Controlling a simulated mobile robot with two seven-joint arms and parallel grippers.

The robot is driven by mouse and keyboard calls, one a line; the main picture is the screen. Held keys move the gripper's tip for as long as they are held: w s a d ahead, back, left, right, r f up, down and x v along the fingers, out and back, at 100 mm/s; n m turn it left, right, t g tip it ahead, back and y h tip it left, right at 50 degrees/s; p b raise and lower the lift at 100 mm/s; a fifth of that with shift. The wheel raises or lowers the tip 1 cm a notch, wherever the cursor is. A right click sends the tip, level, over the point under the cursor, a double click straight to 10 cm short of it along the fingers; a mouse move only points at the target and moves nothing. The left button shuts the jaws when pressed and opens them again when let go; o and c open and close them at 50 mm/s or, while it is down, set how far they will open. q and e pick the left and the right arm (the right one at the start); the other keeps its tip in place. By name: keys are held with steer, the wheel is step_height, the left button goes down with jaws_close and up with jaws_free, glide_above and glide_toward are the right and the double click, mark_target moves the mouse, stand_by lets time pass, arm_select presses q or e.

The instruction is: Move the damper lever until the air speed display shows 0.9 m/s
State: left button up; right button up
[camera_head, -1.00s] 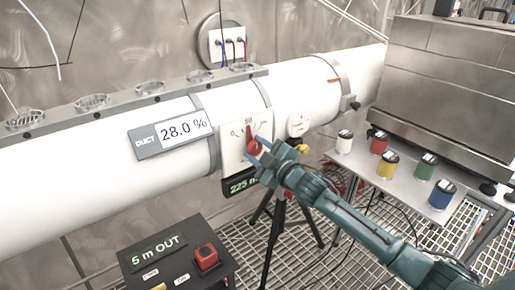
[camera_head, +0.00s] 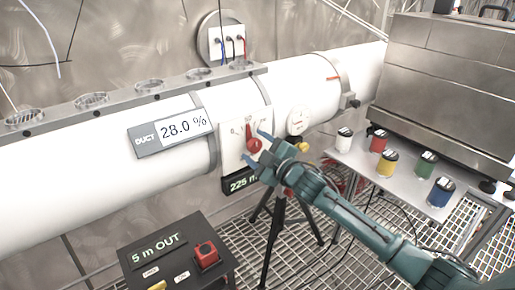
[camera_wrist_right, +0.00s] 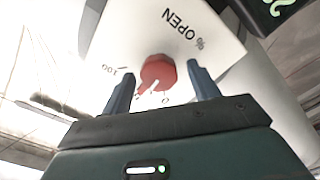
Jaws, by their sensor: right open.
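The red damper lever (camera_head: 254,145) is a round knob with a narrow pointer, pointing roughly up on a white scale plate (camera_head: 234,146) on the duct. My right gripper (camera_head: 258,149) is open in front of the knob, which lies between its two blue fingers. In the right wrist view, the red knob (camera_wrist_right: 158,73) shows between the open fingertips (camera_wrist_right: 160,74), with gaps on both sides; the plate reads "% OPEN". A dark display (camera_head: 239,183) under the plate reads "225 m", with the rest hidden behind my gripper. My left gripper is out of view.
A display on the white duct (camera_head: 170,134) reads 28.0 %. A black box (camera_head: 178,256) reads "5 m OUT" and has a red switch. Several coloured jars stand on a shelf (camera_head: 408,190) at right. A tripod stands below the duct.

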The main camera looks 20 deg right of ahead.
steer(key=shift+s, duration=0.1)
arm_select(q)
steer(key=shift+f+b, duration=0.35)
steer(key=shift+b, duration=0.2)
arm_select(e)
steer(key=v, duration=1.3)
arm_select(q)
steer(key=p, duration=0.2)
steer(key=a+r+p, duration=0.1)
steer(key=p, duration=0.2)
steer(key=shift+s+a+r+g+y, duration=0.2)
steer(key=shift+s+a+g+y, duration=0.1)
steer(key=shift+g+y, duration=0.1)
arm_select(e)
steer(key=s+a+f+m+g+h, duration=0.1)
steer(key=s+a+f+m+g, duration=0.2)
steer(key=s+f, duration=0.6)
steer(key=s+a+f+m+g+h, duration=0.1)
steer(key=s+a+f+m+g, duration=0.2)
steer(key=s+a+f+m, duration=0.2)
steer(key=s+f+m, duration=0.3)
steer(key=s+f, duration=0.2)
steer(key=s, duration=0.2)
steer(key=shift+s+a+h, duration=0.4)
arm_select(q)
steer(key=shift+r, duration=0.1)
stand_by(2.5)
